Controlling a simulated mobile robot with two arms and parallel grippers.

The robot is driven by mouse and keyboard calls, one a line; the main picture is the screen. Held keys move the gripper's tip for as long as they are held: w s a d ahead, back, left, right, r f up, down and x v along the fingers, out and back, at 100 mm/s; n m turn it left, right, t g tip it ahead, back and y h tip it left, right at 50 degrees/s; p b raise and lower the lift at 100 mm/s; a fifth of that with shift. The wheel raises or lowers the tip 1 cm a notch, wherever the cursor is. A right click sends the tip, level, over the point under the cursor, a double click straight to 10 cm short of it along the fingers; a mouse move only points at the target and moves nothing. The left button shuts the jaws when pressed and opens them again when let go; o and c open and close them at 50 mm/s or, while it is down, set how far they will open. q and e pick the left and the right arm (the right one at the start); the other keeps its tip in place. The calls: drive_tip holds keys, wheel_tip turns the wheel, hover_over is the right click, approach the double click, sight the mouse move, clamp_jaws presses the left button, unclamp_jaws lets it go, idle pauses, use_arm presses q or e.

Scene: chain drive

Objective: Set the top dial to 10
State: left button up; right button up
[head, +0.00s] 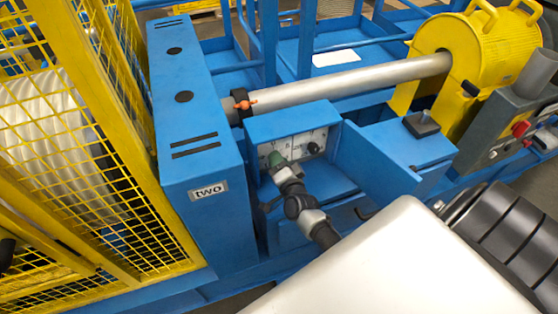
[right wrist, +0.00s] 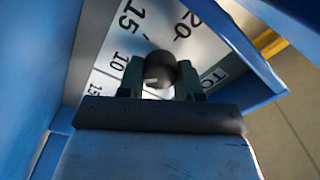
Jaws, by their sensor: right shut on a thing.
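The top dial (right wrist: 161,68) is a dark round knob on a white scale plate (right wrist: 143,36) with black numbers. In the right wrist view the marks 10, 15 and 20 show around it, with part of a label reading "TO". A small pale mark shows on the knob's left side; its exact reading is not clear. My right gripper (right wrist: 160,80) is shut on the knob, one finger on each side. In the head view my right gripper (head: 272,160) reaches into the blue box and hides the held knob. My left gripper is not in view.
A second dark knob (head: 313,148) sits to the right on the same plate. Blue box walls and an open blue door (head: 375,172) surround the plate closely.

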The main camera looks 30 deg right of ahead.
drive_tip(key=o, duration=0.9)
drive_tip(key=shift+s, duration=0.1)
drive_tip(key=v, duration=1)
drive_tip(key=shift+s, duration=0.35)
